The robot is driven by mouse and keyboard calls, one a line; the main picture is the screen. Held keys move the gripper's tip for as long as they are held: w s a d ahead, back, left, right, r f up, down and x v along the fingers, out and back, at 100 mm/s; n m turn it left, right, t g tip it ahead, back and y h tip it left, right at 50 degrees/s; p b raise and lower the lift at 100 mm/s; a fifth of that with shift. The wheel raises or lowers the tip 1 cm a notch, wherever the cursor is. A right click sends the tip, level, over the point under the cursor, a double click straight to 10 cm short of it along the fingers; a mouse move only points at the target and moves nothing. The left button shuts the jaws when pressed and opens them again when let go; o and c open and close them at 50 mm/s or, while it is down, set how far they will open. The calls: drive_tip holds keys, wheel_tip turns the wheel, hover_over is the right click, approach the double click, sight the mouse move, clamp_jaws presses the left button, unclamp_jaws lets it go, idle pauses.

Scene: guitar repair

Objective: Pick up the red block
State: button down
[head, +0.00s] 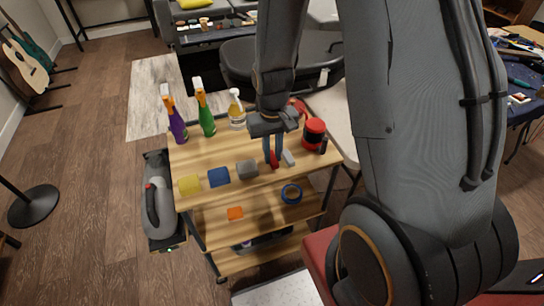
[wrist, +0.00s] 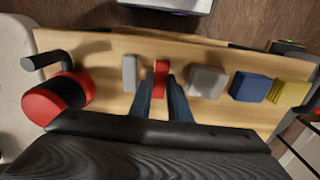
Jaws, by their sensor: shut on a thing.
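The red block (wrist: 160,80) stands between the two fingertips of my gripper (wrist: 161,92) in the wrist view. My gripper is shut on it, with a finger on each side. In the head view my gripper (head: 272,152) points down at the front part of the wooden cart top (head: 215,150), and a small part of the red block (head: 274,160) shows at its tips. I cannot tell whether the block touches the cart top or is slightly raised.
A light grey block (head: 289,158) and a dark grey block (head: 247,169) stand close on either side. A blue block (head: 219,177) and a yellow block (head: 190,185) are further left. A red and black container (head: 314,132) is at right. Spray bottles (head: 204,113) stand at the back.

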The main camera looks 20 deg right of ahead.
sight(273, 157)
wheel_tip(273, 157, up, 9)
drive_tip(key=shift+b, duration=0.45)
